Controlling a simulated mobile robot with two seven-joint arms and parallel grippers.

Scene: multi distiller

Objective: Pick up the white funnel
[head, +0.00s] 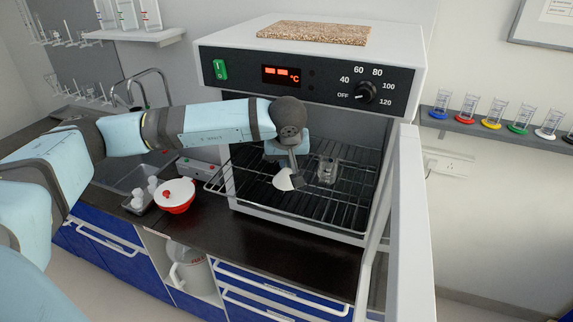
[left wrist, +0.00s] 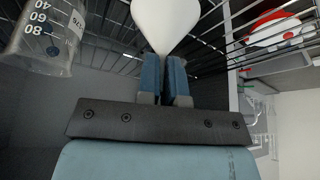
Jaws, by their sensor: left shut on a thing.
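The white funnel (head: 283,180) is at the oven opening in the head view, at the tip of my left gripper (head: 290,163). In the left wrist view the funnel (left wrist: 166,22) shows as a white cone at the top middle. Its narrow end goes down between the two blue fingers of my left gripper (left wrist: 165,75), which are shut on it. Whether the funnel touches the wire rack (head: 310,205) is hard to tell. My right gripper is not in view.
A glass beaker (head: 327,170) stands on the rack just right of the funnel; it also shows in the left wrist view (left wrist: 45,35). The open oven door (head: 408,220) stands at the right. A red bowl with a white lid (head: 175,195) sits on the dark counter at left.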

